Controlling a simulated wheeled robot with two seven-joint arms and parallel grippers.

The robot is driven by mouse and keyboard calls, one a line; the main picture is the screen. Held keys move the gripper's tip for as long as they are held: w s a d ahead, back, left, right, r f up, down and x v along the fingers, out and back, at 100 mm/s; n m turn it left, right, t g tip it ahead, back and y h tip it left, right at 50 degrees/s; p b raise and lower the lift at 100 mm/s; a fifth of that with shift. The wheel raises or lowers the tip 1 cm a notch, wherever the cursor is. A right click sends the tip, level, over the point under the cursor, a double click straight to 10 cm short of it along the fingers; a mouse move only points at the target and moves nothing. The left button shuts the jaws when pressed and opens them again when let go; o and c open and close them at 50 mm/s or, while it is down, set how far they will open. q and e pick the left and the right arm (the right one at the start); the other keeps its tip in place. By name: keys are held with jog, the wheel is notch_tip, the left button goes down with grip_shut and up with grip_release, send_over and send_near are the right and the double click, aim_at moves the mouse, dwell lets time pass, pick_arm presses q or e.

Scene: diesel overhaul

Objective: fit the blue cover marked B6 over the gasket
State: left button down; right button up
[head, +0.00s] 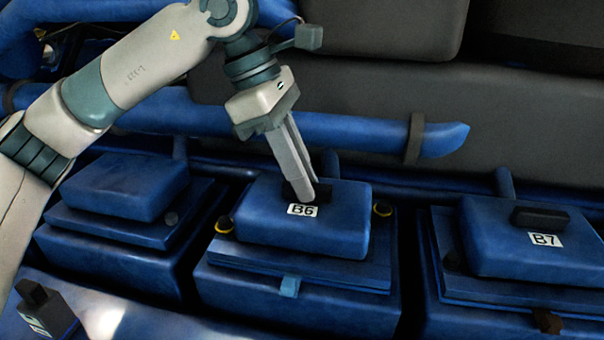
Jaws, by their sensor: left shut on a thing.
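The blue cover marked B6 (338,229) sits over the middle blue block (295,300), at about the level of the covers on either side. My left gripper (307,193) comes down from above and is shut on the dark handle on top of the cover, just behind the white B6 label. The gasket is not visible; the cover hides whatever lies under it. I cannot tell whether the cover is fully seated or slightly raised. My right gripper is not in view.
A cover marked B7 (552,256) with a dark handle is at the right. An unlabelled-looking blue cover (125,186) is at the left. A blue pipe (370,131) runs behind. A small dark object (45,312) is at the lower left.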

pick_arm(q)
jog(key=c, duration=1.6)
grip_release()
jog(key=shift+c, duration=0.2)
jog(key=shift+f, duration=0.1)
jog(key=shift+w+a+r+b, duration=0.1)
jog(key=shift+a+r+b, duration=0.2)
jog(key=shift+r, duration=0.35)
jog(key=b+v, duration=0.3)
jog(key=v, duration=1.3)
jog(key=shift+d+r, duration=0.15)
